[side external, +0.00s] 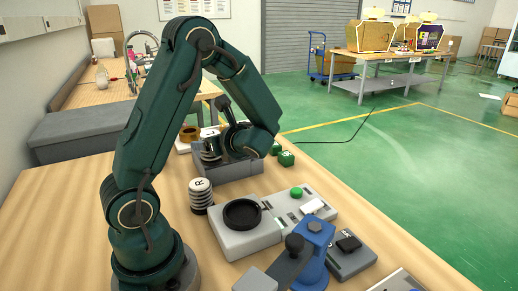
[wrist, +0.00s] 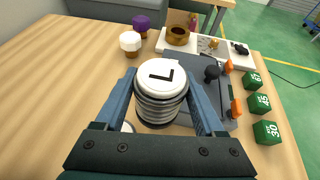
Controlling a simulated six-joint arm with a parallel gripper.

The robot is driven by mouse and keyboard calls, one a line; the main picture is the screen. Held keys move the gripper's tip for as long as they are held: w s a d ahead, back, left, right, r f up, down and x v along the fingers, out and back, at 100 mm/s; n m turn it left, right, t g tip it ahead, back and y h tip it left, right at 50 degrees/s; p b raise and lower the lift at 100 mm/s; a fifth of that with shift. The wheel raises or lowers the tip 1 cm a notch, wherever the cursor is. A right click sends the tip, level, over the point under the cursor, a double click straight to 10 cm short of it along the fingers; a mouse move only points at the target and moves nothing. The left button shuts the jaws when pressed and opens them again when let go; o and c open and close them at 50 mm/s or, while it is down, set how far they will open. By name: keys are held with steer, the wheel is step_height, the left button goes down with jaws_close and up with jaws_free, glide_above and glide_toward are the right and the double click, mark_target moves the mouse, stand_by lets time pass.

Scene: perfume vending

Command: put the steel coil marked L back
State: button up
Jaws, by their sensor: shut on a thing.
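The steel coil marked L (wrist: 160,76) has a white cap with a black L over dark ribbed sides. My gripper (wrist: 162,92) is shut on it, one finger on each side, with the cap facing the wrist camera. In the side view, my gripper (side external: 214,143) holds the coil (side external: 210,152) upright at the left part of a grey box (side external: 236,172). I cannot tell whether the coil's base touches anything; its lower part is partly hidden.
A similar coil marked R (side external: 201,196) stands on the table in front of the box. A grey device with a round black dish (side external: 242,214) is nearby. Several green numbered cubes (wrist: 266,132) stand right of the box. White-topped (wrist: 130,42) and purple-topped (wrist: 141,24) pieces stand behind.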

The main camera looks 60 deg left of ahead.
steer(key=shift+w+d+f, duration=0.5)
steer(key=shift+w+f, duration=0.7)
steer(key=shift+f, duration=0.2)
steer(key=shift+w+d+f, duration=0.45)
steer(key=shift+w+f, duration=0.7)
steer(key=shift+f, duration=0.3)
steer(key=shift+w+d+f, duration=0.5)
steer(key=shift+w+f, duration=0.7)
steer(key=shift+f, duration=0.2)
steer(key=shift+f, duration=0.25)
steer(key=shift+f, duration=0.35)
steer(key=o, duration=1.6)
steer(key=shift+r, duration=0.1)
